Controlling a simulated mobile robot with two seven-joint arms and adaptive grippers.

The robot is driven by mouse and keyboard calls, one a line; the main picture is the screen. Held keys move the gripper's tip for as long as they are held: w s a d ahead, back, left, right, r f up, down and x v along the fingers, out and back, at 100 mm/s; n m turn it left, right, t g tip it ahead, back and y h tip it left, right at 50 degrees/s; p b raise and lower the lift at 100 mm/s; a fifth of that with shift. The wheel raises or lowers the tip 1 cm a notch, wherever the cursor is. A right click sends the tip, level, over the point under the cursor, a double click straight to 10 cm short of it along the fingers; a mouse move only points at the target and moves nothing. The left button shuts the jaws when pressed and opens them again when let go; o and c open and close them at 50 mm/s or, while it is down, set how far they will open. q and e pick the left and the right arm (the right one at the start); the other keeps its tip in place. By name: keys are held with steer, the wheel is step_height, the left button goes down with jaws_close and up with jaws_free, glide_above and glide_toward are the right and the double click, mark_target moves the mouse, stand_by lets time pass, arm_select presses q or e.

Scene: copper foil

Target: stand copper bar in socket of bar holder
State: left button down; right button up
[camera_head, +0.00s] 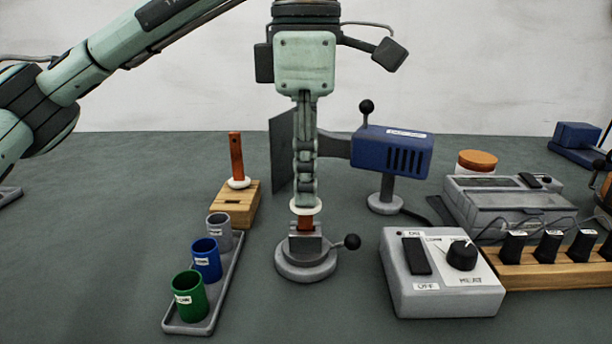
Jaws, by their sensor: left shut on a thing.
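My left gripper (305,196) hangs straight down in the middle of the head view and is shut on an upright copper bar (305,223) with a white collar. The bar's lower end meets the small metal clamp (302,246) on a round grey base (306,268) with a black side knob. I cannot tell how deep it sits there; its upper part is hidden by the fingers. Another copper bar (236,153) with a white collar stands upright in a wooden block (232,209) to the left. No label shows which piece is the bar holder. My right gripper is not in view.
Green, blue and grey cups stand on a narrow tray (219,300) at front left. A dark upright plate (281,155) and blue device (392,152) stand close behind my gripper. A control box (440,283) and wooden rack (560,275) fill the right.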

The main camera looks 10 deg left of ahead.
arm_select(q)
steer(key=shift+f+b, duration=0.5)
steer(key=shift+f, duration=0.2)
steer(key=shift+f, duration=0.2)
steer(key=shift+f+b, duration=0.35)
steer(key=shift+b, duration=0.05)
steer(key=shift+r, duration=0.1)
steer(key=c, duration=1.6)
jaws_free()
step_height(320, 180, up, 12)
